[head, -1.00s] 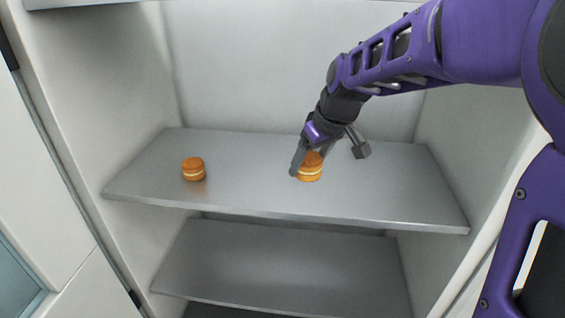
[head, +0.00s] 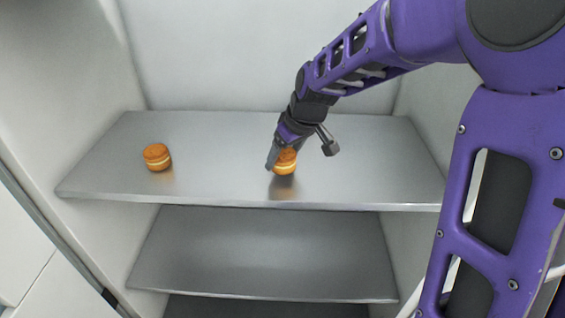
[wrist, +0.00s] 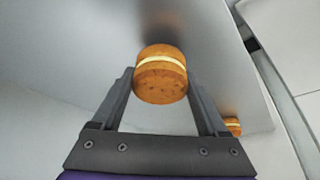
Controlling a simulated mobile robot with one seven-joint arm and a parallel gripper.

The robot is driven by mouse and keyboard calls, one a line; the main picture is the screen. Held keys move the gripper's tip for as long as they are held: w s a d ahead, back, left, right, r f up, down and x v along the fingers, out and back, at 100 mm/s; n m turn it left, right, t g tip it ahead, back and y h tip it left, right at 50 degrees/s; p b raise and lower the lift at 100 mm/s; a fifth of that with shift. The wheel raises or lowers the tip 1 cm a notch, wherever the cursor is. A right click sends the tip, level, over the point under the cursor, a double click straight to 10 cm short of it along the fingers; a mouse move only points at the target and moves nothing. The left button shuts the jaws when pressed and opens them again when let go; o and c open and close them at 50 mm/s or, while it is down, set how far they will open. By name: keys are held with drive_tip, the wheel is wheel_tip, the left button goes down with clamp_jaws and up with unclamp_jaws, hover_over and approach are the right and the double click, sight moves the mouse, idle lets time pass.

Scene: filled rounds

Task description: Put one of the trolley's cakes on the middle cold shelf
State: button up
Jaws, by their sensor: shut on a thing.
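A small round orange-brown cake (head: 285,163) with a pale cream layer is between the fingers of my gripper (head: 279,158), over the right part of the middle shelf (head: 220,135). In the wrist view the cake (wrist: 161,75) sits between the two fingertips of my gripper (wrist: 162,92), which is shut on it. I cannot tell whether its underside touches the shelf. A second like cake (head: 157,157) stands on the left part of the same shelf. It also shows at the lower right of the wrist view (wrist: 233,126).
A lower metal shelf (head: 265,255) below is bare where it shows. White cabinet walls close in the left, right and back. Bare shelf lies between the two cakes. My purple arm hides part of the right side.

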drive_tip(key=shift+f, duration=0.8)
drive_tip(key=shift+f, duration=0.2)
drive_tip(key=o, duration=0.8)
drive_tip(key=shift+c, duration=0.2)
drive_tip(key=shift+r, duration=0.1)
drive_tip(key=shift+r, duration=0.25)
drive_tip(key=p+v, duration=0.2)
drive_tip(key=v, duration=0.9)
drive_tip(key=shift+d+r, duration=0.2)
drive_tip(key=shift+r, duration=0.05)
